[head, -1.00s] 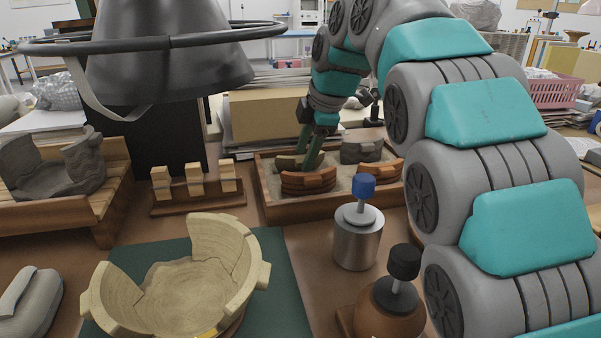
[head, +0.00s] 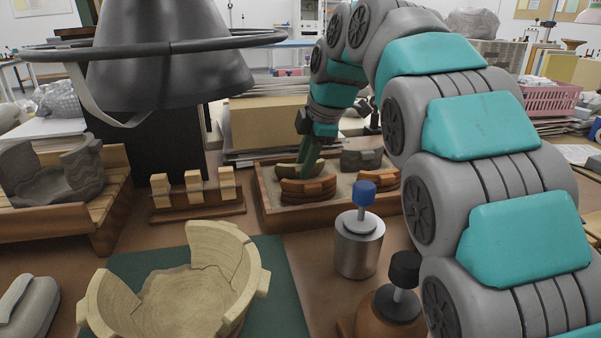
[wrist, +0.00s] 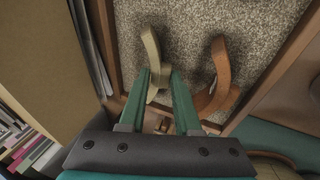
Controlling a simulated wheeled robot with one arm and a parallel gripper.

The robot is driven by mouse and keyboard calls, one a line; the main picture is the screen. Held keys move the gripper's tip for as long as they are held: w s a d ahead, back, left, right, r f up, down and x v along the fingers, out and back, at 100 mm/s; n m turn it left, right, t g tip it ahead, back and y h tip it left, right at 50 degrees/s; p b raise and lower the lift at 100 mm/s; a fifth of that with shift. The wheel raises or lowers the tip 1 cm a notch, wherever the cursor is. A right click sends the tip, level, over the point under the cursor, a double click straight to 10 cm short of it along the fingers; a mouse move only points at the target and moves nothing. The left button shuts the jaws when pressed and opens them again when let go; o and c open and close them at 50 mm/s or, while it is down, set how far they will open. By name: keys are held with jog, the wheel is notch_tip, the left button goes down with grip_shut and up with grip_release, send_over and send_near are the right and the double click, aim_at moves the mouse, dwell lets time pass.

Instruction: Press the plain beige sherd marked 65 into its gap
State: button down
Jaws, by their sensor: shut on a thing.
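A plain beige curved sherd (wrist: 153,50) stands on the sand of a wooden tray; it also shows in the head view (head: 286,170), partly behind a red-brown sherd. No number is legible on it. My gripper (wrist: 160,76) is shut on this sherd, with one green finger on each side near its lower end in the wrist view. In the head view my gripper (head: 307,167) reaches down into the tray. A beige bowl (head: 185,300) built of sherds stands on a green mat, its wall high at the back right and low at the left back, where a wide gap shows.
Red-brown sherds (head: 308,190) and a grey sherd (head: 361,159) share the tray (head: 300,216). A metal canister (head: 358,250) with a blue knob and a brown pot with a black knob stand between tray, bowl and arm. A dark cone with a ring hangs above left.

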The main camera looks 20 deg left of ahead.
jog(key=shift+r, duration=0.1)
jog(key=shift+r+p, duration=1.6)
jog(key=shift+r, duration=1.85)
